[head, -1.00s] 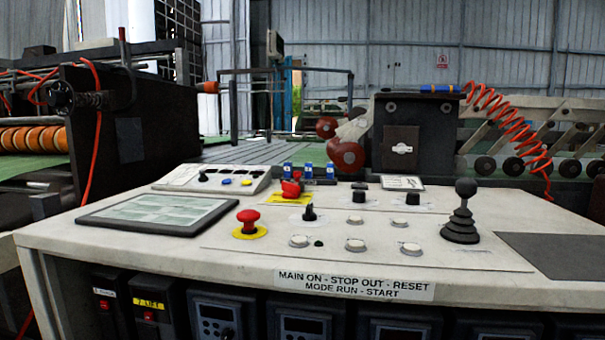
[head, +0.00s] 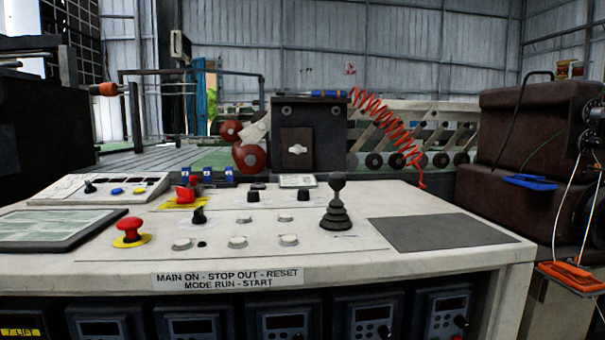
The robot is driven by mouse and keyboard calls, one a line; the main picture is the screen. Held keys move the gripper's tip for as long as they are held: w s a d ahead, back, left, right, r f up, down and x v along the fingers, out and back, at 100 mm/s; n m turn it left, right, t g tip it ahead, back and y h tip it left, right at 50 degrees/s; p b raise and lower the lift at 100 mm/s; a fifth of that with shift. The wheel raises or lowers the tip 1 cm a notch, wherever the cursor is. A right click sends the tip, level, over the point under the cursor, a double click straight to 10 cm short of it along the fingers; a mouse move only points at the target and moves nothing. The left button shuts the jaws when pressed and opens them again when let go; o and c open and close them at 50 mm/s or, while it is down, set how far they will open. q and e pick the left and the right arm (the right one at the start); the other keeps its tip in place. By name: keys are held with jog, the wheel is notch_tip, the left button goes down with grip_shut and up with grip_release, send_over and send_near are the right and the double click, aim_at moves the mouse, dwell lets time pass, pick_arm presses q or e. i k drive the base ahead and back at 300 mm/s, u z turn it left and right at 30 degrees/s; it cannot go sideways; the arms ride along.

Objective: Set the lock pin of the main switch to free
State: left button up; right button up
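The main switch (head: 186,194) is a red rotary handle on a yellow plate, towards the back left of the pale control panel (head: 330,255). A small red part shows just behind the handle; I cannot tell whether it is the lock pin, and the pin's position is too small to make out. Neither of my grippers is in view.
A red mushroom button (head: 130,229) stands front left of the switch, with a small black selector (head: 199,216) nearer. A tall black joystick (head: 337,205) rises at right. A flat screen (head: 55,229) lies at left. A dark pad (head: 440,233) leaves free room at right.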

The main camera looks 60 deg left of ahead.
aim_at(193, 179)
jog(key=z, duration=1)
jog(key=k, duration=0.7)
jog(key=u, duration=1.9)
